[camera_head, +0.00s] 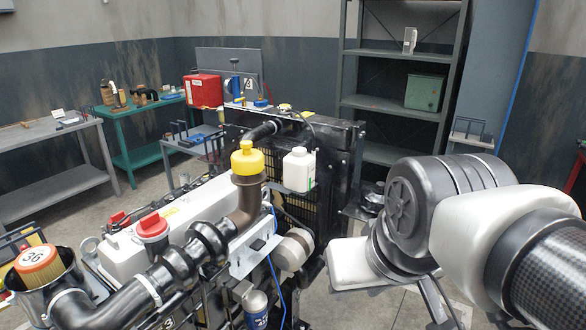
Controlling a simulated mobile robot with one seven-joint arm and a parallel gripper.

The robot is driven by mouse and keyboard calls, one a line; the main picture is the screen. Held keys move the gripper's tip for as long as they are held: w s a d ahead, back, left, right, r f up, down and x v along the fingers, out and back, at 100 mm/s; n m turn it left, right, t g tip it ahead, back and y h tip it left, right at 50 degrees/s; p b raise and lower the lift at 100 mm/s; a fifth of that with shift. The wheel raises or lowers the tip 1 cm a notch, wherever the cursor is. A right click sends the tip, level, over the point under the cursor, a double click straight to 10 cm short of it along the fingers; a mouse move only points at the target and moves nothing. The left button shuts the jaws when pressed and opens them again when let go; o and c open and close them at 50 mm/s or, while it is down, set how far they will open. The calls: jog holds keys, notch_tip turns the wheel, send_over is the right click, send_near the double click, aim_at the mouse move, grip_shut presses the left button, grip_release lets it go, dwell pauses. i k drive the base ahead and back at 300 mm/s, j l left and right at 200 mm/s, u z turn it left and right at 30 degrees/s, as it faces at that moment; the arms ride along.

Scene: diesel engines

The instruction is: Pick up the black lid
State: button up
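No black lid can be picked out with certainty. A small dark rounded thing (371,196) sits on a dark ledge beside the radiator, partly behind my arm; I cannot tell if it is the lid. An open round housing with an orange filter (40,262) in it stands at the lower left. My arm reaches in from the right. The pale body of my gripper (352,264) shows below the dark wrist joint, just right of the engine. Its fingers are hidden, so I cannot see whether they are open or hold anything.
The engine's black intake pipe (178,262), yellow cap (247,158), red cap (152,226) and white bottle (299,169) stand left of my arm. The radiator (322,150) is behind. Benches (50,130) line the left wall. A grey shelf (395,104) stands behind my arm.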

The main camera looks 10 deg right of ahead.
aim_at(371, 199)
jog(key=i+l+u, duration=0.1)
jog(key=l, duration=0.25)
jog(key=i+l, duration=0.3)
jog(key=i+l+u, duration=0.25)
jog(key=i+l, duration=0.15)
jog(key=l, duration=0.35)
jog(key=i+l, duration=0.2)
jog(key=l, duration=0.2)
jog(key=i+l+u, duration=0.15)
jog(key=l, duration=0.2)
jog(key=i+l, duration=0.15)
jog(key=l, duration=0.2)
jog(key=i+l, duration=0.15)
jog(key=l, duration=0.15)
jog(key=i+l+u, duration=0.1)
jog(key=l, duration=0.25)
jog(key=i+l, duration=0.15)
jog(key=l, duration=0.2)
jog(key=i+l, duration=0.15)
jog(key=l, duration=0.2)
